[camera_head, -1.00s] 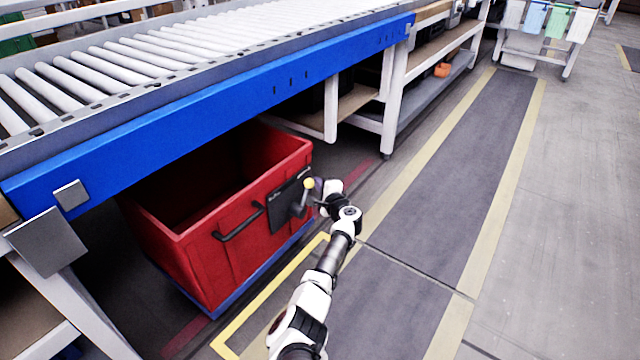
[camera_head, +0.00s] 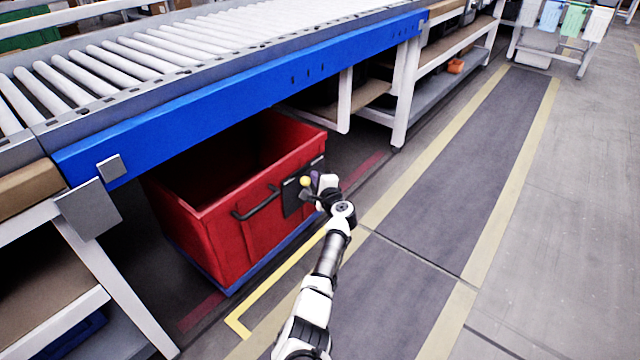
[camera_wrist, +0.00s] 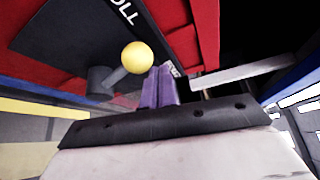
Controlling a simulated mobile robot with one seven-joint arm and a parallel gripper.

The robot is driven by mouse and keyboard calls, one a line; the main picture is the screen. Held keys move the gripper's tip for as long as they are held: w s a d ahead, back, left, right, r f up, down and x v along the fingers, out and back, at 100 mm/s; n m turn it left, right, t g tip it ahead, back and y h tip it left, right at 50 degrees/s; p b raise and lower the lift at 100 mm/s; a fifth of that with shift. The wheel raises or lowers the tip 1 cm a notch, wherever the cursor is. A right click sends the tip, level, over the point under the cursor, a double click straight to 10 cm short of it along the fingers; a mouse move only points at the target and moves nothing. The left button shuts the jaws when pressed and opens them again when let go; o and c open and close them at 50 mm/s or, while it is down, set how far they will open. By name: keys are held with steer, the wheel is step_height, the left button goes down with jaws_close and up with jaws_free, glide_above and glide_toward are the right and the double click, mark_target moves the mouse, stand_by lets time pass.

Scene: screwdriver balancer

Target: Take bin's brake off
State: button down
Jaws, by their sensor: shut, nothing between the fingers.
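The red bin (camera_head: 235,240) stands under the blue-edged conveyor, with a dark panel (camera_head: 291,201) and a black handle on its near side. The brake lever's yellow knob (camera_head: 305,181) shows at that panel. In the wrist view the yellow knob (camera_wrist: 137,57) sits on a short grey arm that slants up and right from a dark pivot (camera_wrist: 100,82). My gripper (camera_head: 315,177) is at the panel, close to the knob. Its purple fingers (camera_wrist: 158,88) are together and empty, just right of and below the knob. I cannot tell whether they touch it.
The conveyor's blue side rail (camera_head: 240,98) hangs over the bin. A white table leg (camera_head: 400,105) stands to the bin's right. A yellow floor line (camera_head: 275,285) runs along the bin's front. The grey aisle (camera_head: 440,190) to the right is clear.

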steer(key=shift+s+a+f, duration=0.15)
steer(key=shift+s+a, duration=0.25)
steer(key=shift+s, duration=0.15)
steer(key=shift+s, duration=0.1)
stand_by(0.4)
